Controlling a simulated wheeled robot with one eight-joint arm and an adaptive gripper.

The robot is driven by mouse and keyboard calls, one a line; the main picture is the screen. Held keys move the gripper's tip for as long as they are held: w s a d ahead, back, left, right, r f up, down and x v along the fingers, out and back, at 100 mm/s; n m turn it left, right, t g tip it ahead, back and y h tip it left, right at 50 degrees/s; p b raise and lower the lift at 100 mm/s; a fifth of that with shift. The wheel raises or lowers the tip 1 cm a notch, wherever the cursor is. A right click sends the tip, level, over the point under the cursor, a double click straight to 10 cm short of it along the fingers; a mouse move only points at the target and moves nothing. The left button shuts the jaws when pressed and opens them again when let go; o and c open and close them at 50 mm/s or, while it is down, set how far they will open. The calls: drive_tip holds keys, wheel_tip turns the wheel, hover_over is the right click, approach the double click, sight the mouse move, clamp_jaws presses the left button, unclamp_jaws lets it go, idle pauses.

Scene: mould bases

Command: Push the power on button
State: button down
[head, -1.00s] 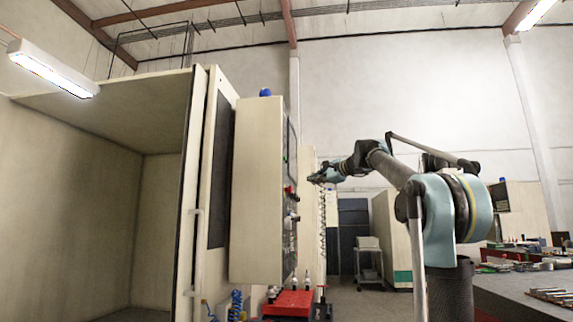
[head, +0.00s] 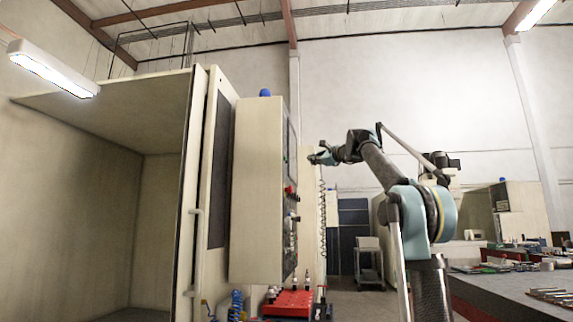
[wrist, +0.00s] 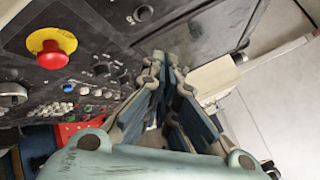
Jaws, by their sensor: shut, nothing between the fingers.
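The control panel (head: 291,165) is on the tall cream cabinet and shows nearly edge-on in the head view. It also fills much of the left of the wrist view (wrist: 95,70), with rows of small green, white and other buttons (wrist: 88,92). A green spot (head: 285,156) shows on the panel's upper part in the head view. I cannot tell which button is the power on button. My gripper (head: 312,159) is shut and empty, just right of the panel's upper half. In the wrist view its fingers (wrist: 165,62) extend over the panel beside the buttons.
A red mushroom button on a yellow base (wrist: 52,48) and black knobs (wrist: 143,13) stick out of the panel. A red tray (head: 290,303) stands below the panel. A workbench (head: 510,296) with metal parts is at right, and a cart (head: 368,263) stands behind.

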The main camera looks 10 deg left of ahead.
drive_tip(key=a, duration=0.8)
drive_tip(key=shift+w+a, duration=0.1)
drive_tip(key=shift+a, duration=0.1)
idle(1.4)
drive_tip(key=shift+a, duration=0.25)
drive_tip(key=shift+a, duration=0.4)
idle(0.8)
drive_tip(key=shift+d, duration=0.15)
drive_tip(key=shift+d+r, duration=0.1)
drive_tip(key=shift+d, duration=0.55)
drive_tip(key=shift+s+d, duration=0.2)
drive_tip(key=shift+d, duration=2.3)
